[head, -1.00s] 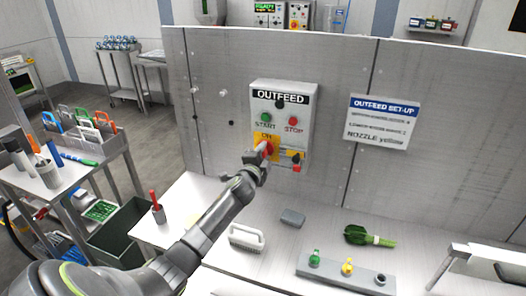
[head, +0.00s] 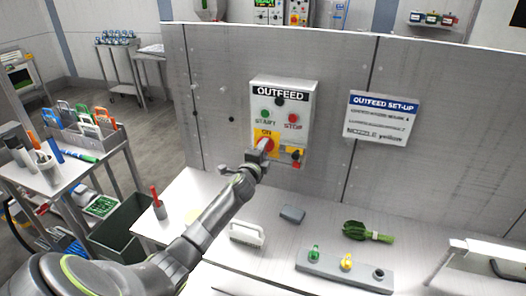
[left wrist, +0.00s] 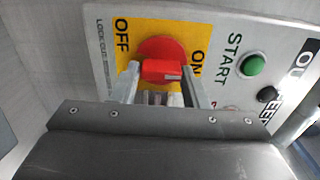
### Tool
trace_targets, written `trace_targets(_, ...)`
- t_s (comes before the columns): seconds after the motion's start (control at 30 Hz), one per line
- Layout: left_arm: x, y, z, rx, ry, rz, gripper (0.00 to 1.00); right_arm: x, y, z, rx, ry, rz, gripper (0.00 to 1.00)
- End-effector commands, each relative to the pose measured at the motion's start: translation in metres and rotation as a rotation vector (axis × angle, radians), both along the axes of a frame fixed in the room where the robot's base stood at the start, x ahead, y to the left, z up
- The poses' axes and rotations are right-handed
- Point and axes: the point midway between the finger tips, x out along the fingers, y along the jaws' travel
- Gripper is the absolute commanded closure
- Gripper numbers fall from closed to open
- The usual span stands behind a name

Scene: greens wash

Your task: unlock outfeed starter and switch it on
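The grey OUTFEED box (head: 283,83) is fixed to the upright metal panel, with a green START button (head: 265,116) and a red STOP button (head: 293,118). Below them is a red rotary switch (head: 268,144) on a yellow ON/OFF plate (left wrist: 122,58). In the left wrist view the red handle (left wrist: 160,71) lies crosswise, a pale mark toward ON. My left gripper (head: 258,157) is in front of the switch, its fingers apart on either side of the handle; contact is unclear. A small black-and-red thing (head: 296,157), perhaps a padlock, is right of the plate. My right gripper is not seen.
The bench (head: 195,205) below holds a white brush (head: 246,235), a grey block (head: 292,214), a bunch of greens (head: 365,232) and a nozzle rack (head: 335,272). A set-up sign (head: 382,118) is on the panel at right. A tool cart (head: 85,170) stands left.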

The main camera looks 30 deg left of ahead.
Motion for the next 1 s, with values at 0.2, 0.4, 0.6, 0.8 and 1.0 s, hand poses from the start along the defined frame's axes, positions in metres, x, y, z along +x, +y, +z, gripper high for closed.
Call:
trace_targets(0.2,0.0,0.0,0.0,-0.002,0.0,0.0,0.41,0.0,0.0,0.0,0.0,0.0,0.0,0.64)
trace_targets(0.4,0.0,0.0,0.0,-0.002,0.0,0.0,0.41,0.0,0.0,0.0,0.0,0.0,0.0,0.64)
trace_targets(0.6,-0.012,-0.002,-0.001,-0.002,0.0,0.0,0.41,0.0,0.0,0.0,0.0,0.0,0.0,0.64)
trace_targets(0.8,-0.04,-0.009,-0.001,-0.002,0.0,-0.001,0.41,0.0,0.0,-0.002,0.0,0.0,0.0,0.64)
trace_targets(1.0,-0.071,-0.017,-0.002,-0.002,0.0,-0.001,0.41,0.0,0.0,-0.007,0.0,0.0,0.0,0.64)
